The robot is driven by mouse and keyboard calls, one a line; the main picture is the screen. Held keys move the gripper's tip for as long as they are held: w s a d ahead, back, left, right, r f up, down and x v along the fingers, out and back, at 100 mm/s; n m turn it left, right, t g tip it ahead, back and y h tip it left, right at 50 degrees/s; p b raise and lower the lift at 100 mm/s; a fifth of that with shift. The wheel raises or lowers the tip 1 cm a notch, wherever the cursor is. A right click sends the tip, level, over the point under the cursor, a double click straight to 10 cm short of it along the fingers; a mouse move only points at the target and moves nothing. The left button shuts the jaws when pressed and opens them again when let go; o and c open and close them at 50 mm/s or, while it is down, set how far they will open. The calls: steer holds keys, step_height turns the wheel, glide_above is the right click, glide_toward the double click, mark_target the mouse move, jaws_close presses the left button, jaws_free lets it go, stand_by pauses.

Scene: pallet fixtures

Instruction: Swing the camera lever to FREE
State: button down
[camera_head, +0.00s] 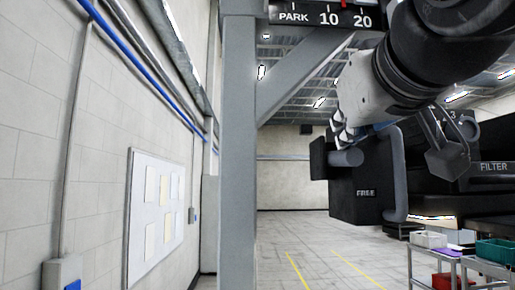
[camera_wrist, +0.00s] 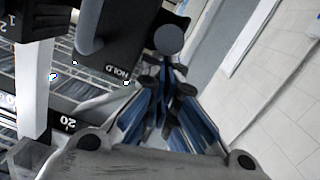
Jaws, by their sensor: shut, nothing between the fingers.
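The camera unit is a black box (camera_head: 345,208) with a white FREE label (camera_head: 366,193) on its face. In the wrist view a HOLD label (camera_wrist: 117,71) shows on a dark face. A short grey rod with a round end (camera_head: 346,158), likely the lever, sticks out beside a black plate (camera_head: 318,158); the round end also shows in the wrist view (camera_wrist: 170,40). My gripper (camera_wrist: 170,85) is shut and empty, its tips close to that round end. I cannot tell whether they touch. In the head view my gripper (camera_head: 343,134) is partly hidden just above the rod.
A grey bent handle (camera_head: 396,180) stands right of the FREE label. A scale marked PARK, 10, 20 (camera_head: 325,17) hangs above. A grey post (camera_head: 238,150) rises left of the unit. A cart with bins (camera_head: 495,250) stands lower right. The floor beyond is clear.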

mark_target(351, 165)
steer(key=shift+t, duration=0.9)
step_height(351, 165, down, 5)
steer(key=b, duration=0.7)
steer(key=shift+s+f, duration=0.15)
steer(key=shift+f+b, duration=0.35)
steer(key=shift+b, duration=0.1)
steer(key=shift+f, duration=0.25)
steer(key=shift+r, duration=0.1)
